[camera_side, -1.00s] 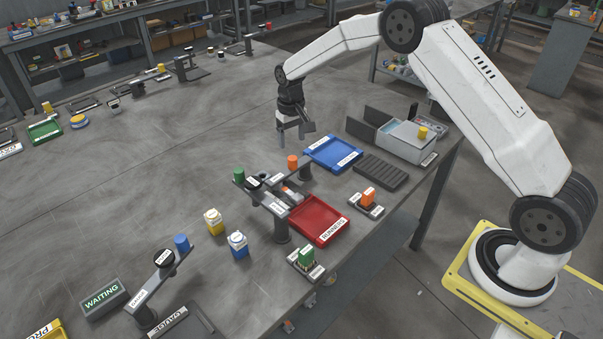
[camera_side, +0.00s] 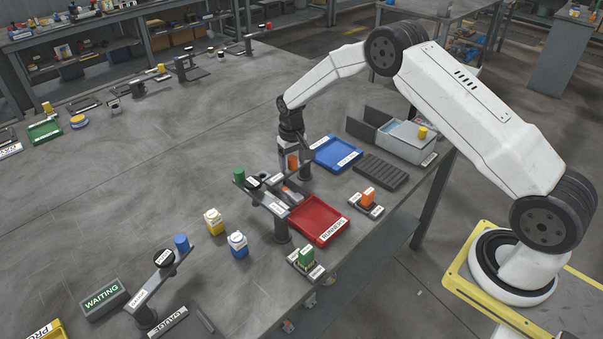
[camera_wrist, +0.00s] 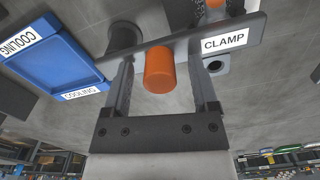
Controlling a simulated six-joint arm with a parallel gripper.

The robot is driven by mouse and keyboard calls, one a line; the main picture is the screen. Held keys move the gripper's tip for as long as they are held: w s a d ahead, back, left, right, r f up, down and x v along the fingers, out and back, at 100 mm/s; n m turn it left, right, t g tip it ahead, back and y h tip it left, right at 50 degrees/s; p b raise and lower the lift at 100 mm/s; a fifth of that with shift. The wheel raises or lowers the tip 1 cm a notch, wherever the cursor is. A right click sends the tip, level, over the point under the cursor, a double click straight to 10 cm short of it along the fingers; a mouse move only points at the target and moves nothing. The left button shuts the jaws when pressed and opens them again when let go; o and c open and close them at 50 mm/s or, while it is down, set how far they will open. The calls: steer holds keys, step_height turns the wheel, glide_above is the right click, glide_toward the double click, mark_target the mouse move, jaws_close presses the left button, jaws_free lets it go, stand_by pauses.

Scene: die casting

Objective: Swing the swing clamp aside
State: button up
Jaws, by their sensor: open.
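The swing clamp is a grey bar (camera_wrist: 185,42) with a white CLAMP label and an upright orange handle (camera_wrist: 160,72). In the side view the orange handle (camera_side: 292,162) stands beside a dark post (camera_side: 305,166). My gripper (camera_wrist: 160,64) is open, with one finger on each side of the orange handle in the wrist view. A gap shows between the handle and each finger. In the side view my gripper (camera_side: 290,150) is low behind the handle, and its fingertips are mostly hidden.
A blue COOLING tray (camera_side: 336,153) lies just right of the clamp. A red RUNNERS tray (camera_side: 320,220) and another post-mounted arm with a green knob (camera_side: 239,175) stand in front. A dark ribbed rack (camera_side: 381,172) lies farther right. The table to the left is largely clear.

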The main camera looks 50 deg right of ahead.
jaws_close()
stand_by(1.5)
